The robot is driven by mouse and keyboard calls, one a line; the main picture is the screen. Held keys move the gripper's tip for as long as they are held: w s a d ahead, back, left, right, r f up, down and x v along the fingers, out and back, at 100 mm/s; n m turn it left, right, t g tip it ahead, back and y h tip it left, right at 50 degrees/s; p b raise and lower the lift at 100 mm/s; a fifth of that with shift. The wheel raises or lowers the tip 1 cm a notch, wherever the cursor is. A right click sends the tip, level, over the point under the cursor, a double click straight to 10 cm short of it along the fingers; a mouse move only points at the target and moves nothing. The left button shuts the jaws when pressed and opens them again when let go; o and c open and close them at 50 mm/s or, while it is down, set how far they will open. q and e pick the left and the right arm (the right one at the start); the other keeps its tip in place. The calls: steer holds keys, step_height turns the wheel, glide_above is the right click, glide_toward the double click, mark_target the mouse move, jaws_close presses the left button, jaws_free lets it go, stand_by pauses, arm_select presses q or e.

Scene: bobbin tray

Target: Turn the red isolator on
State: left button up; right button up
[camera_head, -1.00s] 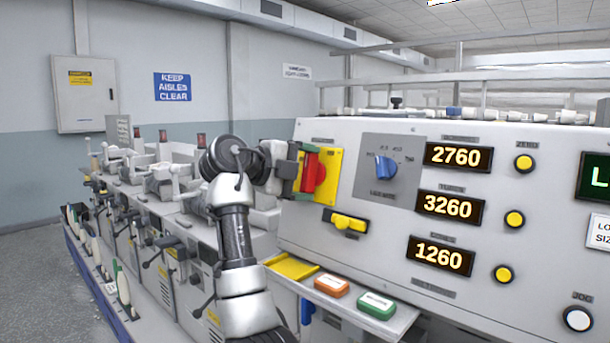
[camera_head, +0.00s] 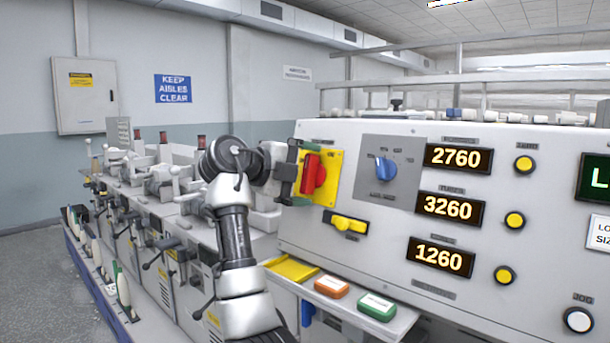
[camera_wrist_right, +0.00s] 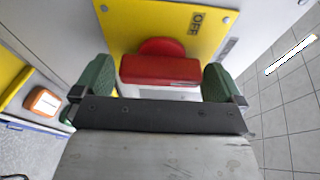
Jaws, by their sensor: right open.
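The red isolator is a red bar handle (camera_head: 311,175) on a round red base, mounted on a yellow plate (camera_head: 333,179) at the left end of the machine panel. In the head view the bar stands about upright. My right gripper (camera_head: 291,173) is just left of the handle, facing the plate. In the right wrist view the red handle (camera_wrist_right: 160,69) lies across the space between the two green fingertips, with a small gap at each end. The jaws are open. The plate (camera_wrist_right: 180,22) carries the word OFF there. My left gripper is not in view.
A yellow-handled switch (camera_head: 349,223) sits just below the isolator, and a blue knob (camera_head: 386,168) to its right. A shelf below holds a yellow tray (camera_head: 291,269), an orange block (camera_head: 331,286) and a green block (camera_head: 376,305). Spindle units line the left.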

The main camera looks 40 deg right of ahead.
steer(key=v, duration=1)
steer(key=shift+a, duration=0.35)
